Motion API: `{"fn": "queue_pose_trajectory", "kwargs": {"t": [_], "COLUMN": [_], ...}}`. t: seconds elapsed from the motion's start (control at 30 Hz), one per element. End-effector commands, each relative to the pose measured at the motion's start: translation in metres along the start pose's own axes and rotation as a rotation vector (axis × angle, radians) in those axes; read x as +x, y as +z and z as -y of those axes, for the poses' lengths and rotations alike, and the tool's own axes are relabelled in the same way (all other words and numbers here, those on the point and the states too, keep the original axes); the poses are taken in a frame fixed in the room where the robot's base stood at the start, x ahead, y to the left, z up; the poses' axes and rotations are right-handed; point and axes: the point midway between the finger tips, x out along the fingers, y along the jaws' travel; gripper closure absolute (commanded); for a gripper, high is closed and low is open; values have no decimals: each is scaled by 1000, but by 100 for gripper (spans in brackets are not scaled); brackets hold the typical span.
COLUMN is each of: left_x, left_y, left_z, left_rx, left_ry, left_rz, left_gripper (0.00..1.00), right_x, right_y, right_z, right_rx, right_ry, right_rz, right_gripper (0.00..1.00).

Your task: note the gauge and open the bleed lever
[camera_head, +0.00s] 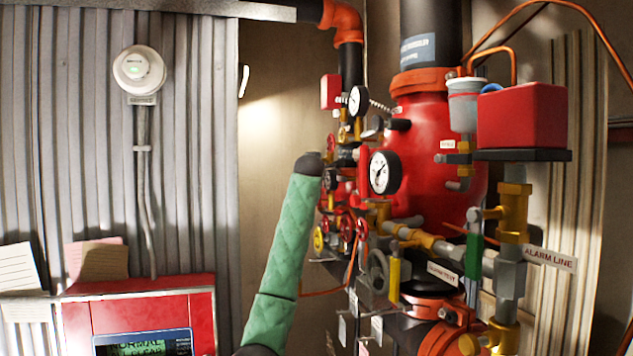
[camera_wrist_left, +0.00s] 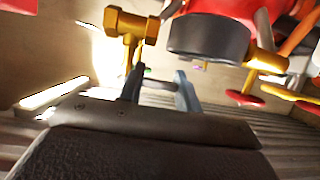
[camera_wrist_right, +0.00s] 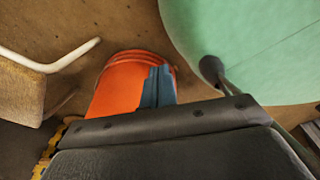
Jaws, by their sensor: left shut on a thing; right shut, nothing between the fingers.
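A round white-faced gauge (camera_head: 384,172) with a black rim faces me at the front of the red riser valve (camera_head: 430,130). A second gauge (camera_head: 357,100) sits above it. Their readings are too small to tell. My green-padded left arm reaches up to the trim beside the gauges, its gripper hidden there. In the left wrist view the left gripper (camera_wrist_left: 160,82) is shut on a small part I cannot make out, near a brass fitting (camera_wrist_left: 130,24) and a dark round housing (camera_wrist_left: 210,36). I cannot tell which part is the bleed lever. My right gripper (camera_wrist_right: 157,86) is shut and empty.
Red handwheels (camera_head: 347,228), a yellow-handled lever (camera_head: 394,278) and a green-handled one (camera_head: 474,256) crowd the trim. A red box (camera_head: 522,114) stands at the right, a red panel (camera_head: 196,318) at lower left. An orange bucket (camera_wrist_right: 118,82) is behind the right fingers.

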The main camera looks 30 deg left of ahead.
Motion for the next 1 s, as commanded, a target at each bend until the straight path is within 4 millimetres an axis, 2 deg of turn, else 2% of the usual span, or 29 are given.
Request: {"fn": "queue_pose_trajectory", "kwargs": {"t": [0.03,0.1,0.23,0.6,0.63,0.73,1.0], "left_x": [1,1,2,3,3,3,2], "left_y": [1,1,0,0,0,0,0], "left_z": [6,6,4,3,3,3,2], "left_rx": [3,11,20,25,25,25,24], "left_ry": [10,27,46,50,50,50,52], "left_rz": [2,1,1,0,0,0,-1], "left_gripper": [89,89,89,89,63,45,45], "right_x": [7,7,5,4,4,4,4], "right_y": [-11,-24,-39,-44,-44,-44,-43], "right_z": [1,1,2,2,2,2,2], "right_rx": [0,1,1,2,2,2,3], "right_ry": [0,-1,0,-1,-1,-1,-1], "right_rz": [-11,-18,-28,-31,-31,-31,-30], "right_gripper": [100,100,100,100,100,100,100]}}
